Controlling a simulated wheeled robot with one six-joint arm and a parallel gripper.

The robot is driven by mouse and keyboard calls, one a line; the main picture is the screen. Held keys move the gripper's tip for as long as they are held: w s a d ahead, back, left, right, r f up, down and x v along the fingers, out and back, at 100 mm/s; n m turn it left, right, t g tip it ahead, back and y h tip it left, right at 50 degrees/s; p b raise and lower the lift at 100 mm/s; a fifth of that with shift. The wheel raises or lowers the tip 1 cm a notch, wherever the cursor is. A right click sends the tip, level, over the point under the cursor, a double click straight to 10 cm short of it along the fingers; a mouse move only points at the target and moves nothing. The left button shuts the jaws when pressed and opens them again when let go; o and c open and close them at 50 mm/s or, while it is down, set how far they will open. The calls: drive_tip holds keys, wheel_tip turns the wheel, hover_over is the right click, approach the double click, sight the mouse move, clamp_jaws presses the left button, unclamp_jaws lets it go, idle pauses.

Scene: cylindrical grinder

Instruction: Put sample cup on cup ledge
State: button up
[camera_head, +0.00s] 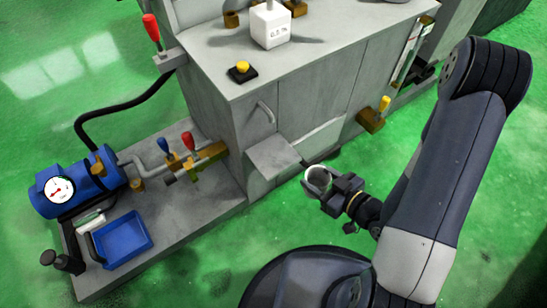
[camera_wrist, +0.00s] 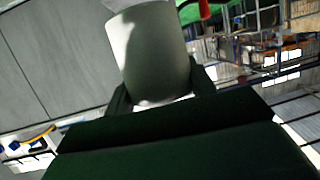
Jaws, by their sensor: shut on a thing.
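The sample cup (camera_head: 318,179) is a small whitish cup with a light rim. In the wrist view the cup (camera_wrist: 152,55) fills the upper middle, between the two dark fingers. My gripper (camera_head: 330,188) is shut on the cup and holds it clear of the floor, in front of the machine. A grey ledge (camera_head: 272,156) juts from the machine's front, left of my gripper, and looks to be the cup ledge. Its top looks bare. In the head view the cup's lower part is hidden by my gripper.
The grey grinder cabinet (camera_head: 320,70) stands behind, with a white block (camera_head: 271,25) and a yellow button (camera_head: 242,70) on top. A yellow-handled valve (camera_head: 376,113) sticks out at right. A blue pump (camera_head: 80,183) and blue tray (camera_head: 122,238) stand at left. Green floor is open in front.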

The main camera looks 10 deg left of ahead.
drive_tip(key=w+a, duration=1.3)
drive_tip(key=a, duration=0.2)
drive_tip(key=f+b, duration=0.2)
drive_tip(key=f, duration=0.5)
drive_tip(key=shift+s, duration=0.2)
drive_tip(key=shift+a+f, duration=0.1)
drive_tip(key=shift+b, duration=0.3)
drive_tip(key=o, duration=1)
drive_tip(key=shift+c, duration=0.2)
